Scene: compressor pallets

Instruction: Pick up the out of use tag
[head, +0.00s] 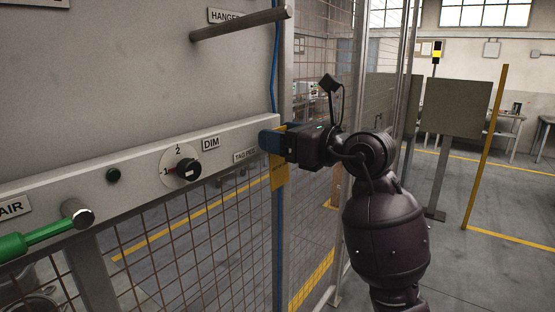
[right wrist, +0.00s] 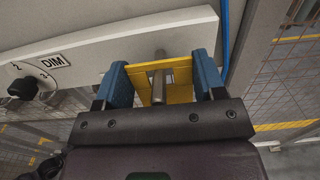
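The out of use tag is a yellow plate (head: 279,172) hanging at the right end of the pale rail, by the TAG PEG label. My right gripper (head: 272,141) is at the tag's top, its blue fingers reaching the rail end. In the right wrist view, the yellow tag (right wrist: 180,77) and a grey metal peg (right wrist: 158,84) lie between the two blue fingers of my right gripper (right wrist: 163,82). The fingers are wide apart, one at each side of the tag; I cannot tell whether they touch its edges. My left gripper is not in view.
A bar (head: 240,25) sticks out above. Wire mesh (head: 200,235) lies below and behind. Open floor (head: 480,265) lies to the right.

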